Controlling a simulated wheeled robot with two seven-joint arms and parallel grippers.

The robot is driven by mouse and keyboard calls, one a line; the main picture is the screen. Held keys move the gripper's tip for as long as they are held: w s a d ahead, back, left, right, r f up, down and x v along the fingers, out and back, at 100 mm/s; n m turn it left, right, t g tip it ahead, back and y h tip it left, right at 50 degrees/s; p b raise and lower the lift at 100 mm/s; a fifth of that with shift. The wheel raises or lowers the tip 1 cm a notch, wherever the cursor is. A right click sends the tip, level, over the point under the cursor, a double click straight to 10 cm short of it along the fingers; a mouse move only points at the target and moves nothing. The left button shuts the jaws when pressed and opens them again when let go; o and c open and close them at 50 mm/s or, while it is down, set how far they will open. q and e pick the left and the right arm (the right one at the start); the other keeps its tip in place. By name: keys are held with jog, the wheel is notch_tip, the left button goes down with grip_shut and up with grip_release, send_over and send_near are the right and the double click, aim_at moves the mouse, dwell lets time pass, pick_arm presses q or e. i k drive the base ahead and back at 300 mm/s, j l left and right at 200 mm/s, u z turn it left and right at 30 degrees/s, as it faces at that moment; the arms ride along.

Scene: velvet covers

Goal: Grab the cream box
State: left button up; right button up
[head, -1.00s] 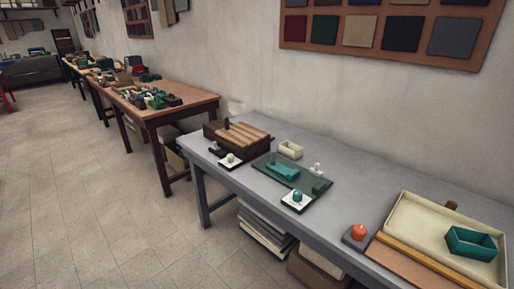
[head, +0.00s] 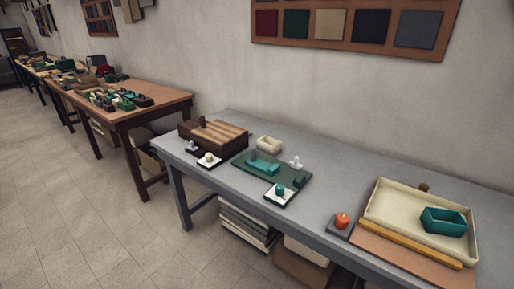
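A small open cream box (head: 269,144) sits on the grey table (head: 330,170), behind the dark green mat and to the right of the brown wooden box. A larger, shallow cream tray (head: 385,204) lies at the right end of the same table with a teal open box (head: 444,221) in it. Neither of my grippers shows in the head view, and nothing touches the small cream box.
A dark green mat (head: 297,169) holds a teal piece. A brown slatted box (head: 213,136) stands at the table's left end. An orange item (head: 342,220) sits on a dark block near the front edge. Boards and boxes fill the space under the table. Floor at left is clear.

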aim_at(269, 146)
jog(key=i+j+z, duration=0.1)
jog(key=i+j, duration=1.75)
jog(key=j, duration=0.1)
